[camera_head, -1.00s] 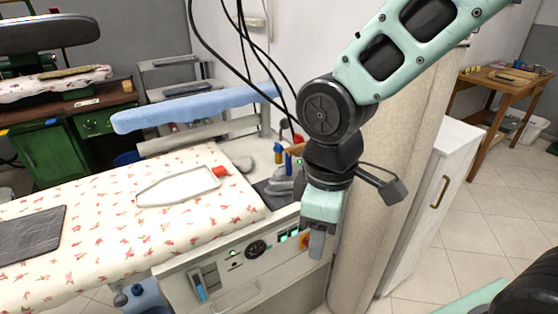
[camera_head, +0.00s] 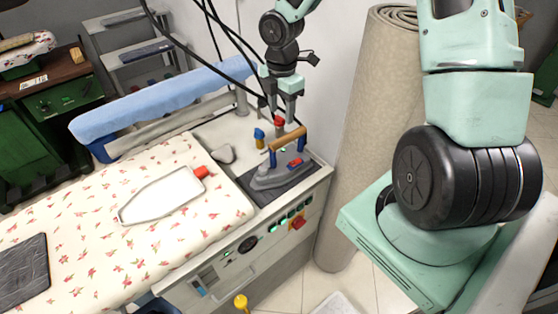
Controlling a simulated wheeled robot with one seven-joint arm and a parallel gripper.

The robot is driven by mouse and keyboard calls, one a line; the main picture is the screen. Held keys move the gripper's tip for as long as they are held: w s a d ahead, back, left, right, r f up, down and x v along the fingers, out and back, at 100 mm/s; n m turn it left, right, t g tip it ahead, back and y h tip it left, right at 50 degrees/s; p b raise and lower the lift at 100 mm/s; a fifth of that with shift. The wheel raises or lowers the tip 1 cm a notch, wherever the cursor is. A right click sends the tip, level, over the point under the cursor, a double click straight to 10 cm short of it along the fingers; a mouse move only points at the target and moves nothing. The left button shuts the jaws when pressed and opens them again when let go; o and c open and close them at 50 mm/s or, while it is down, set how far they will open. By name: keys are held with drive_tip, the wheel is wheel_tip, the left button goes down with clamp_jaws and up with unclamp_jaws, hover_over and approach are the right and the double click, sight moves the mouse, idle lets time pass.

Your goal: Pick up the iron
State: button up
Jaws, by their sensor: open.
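The iron (camera_head: 270,178) stands on a dark mat (camera_head: 300,177) at the right end of the ironing table. It has a grey metal body, blue posts and a wooden handle (camera_head: 289,139) on top. My gripper (camera_head: 282,116) is above and just behind the iron's handle, pointing down. Its two fingers are apart with nothing seen held between them. A red-topped thing behind the handle partly overlaps the fingertips, so I cannot tell the exact gap to it.
A white iron-shaped plate (camera_head: 160,196) with a red end lies on the floral cover (camera_head: 90,205). Black cables hang close by. A rolled carpet (camera_head: 365,130) stands to the right.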

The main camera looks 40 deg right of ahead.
sight(282, 143)
wheel_tip(282, 143, down, 8)
drive_tip(key=shift+f, duration=0.1)
drive_tip(key=shift+d+f+p, duration=0.15)
drive_tip(key=shift+f+p, duration=0.25)
drive_tip(key=shift+f, duration=0.9)
drive_tip(key=shift+d+f+p, duration=0.15)
drive_tip(key=shift+f+p, duration=0.25)
drive_tip(key=shift+f, duration=0.9)
clamp_jaws()
drive_tip(key=shift+w+r, duration=0.1)
drive_tip(key=shift+r, duration=0.1)
